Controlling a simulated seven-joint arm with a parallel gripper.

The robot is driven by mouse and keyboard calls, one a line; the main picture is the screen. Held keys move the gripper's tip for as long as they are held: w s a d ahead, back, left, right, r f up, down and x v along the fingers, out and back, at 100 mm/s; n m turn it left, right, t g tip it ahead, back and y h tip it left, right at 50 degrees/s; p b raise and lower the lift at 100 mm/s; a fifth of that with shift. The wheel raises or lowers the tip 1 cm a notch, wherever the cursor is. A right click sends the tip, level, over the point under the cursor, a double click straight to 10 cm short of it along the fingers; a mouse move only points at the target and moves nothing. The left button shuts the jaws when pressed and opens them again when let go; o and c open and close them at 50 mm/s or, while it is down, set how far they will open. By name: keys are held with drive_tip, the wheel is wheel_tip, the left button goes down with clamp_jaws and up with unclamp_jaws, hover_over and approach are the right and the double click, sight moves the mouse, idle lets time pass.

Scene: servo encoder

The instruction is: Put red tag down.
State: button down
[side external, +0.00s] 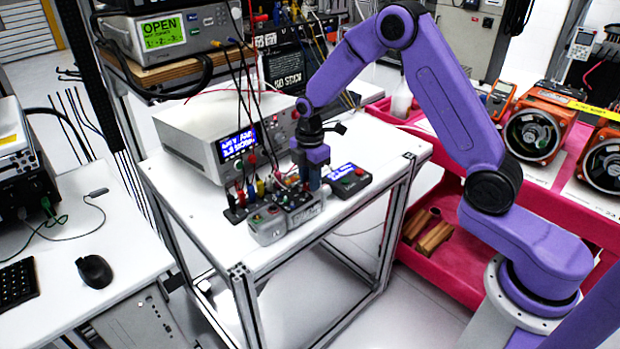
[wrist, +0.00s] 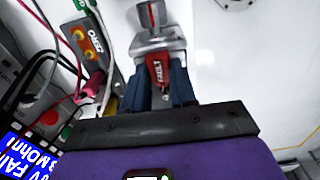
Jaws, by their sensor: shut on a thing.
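My gripper (wrist: 160,88) shows in the wrist view with its two dark blue fingers on either side of a red tag (wrist: 160,72). The tag carries pale lettering and is held between the fingers. A grey fixture with a red stripe (wrist: 151,17) lies just beyond the tag; I cannot tell whether the tag touches it. In the side external view my gripper (side external: 312,180) points down at the small grey boxes near the table's front edge. The tag cannot be made out there.
A white bench instrument (side external: 205,130) with a blue display stands behind the gripper on the white table (side external: 185,190). Cables and coloured plugs (side external: 250,187) crowd the left side. A dark box with a blue display (side external: 347,178) sits to the right. Bare tabletop lies farther right.

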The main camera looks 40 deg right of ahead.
drive_tip(key=shift+f, duration=0.25)
drive_tip(key=c, duration=0.9)
unclamp_jaws()
drive_tip(key=shift+r, duration=0.1)
wheel_tip(320, 180, up, 12)
drive_tip(key=s+a+r+m, duration=0.1)
drive_tip(key=s+a+r, duration=0.15)
drive_tip(key=s, duration=0.55)
drive_tip(key=s+a+r+m, duration=0.1)
drive_tip(key=s+a, duration=0.3)
drive_tip(key=s, duration=0.4)
drive_tip(key=s+d+f+m, duration=0.1)
drive_tip(key=s+d, duration=0.1)
drive_tip(key=s, duration=0.8)
drive_tip(key=s+d+m, duration=0.2)
drive_tip(key=s, duration=0.7)
drive_tip(key=shift+s+d+f, duration=0.3)
drive_tip(key=shift+s+f, duration=0.1)
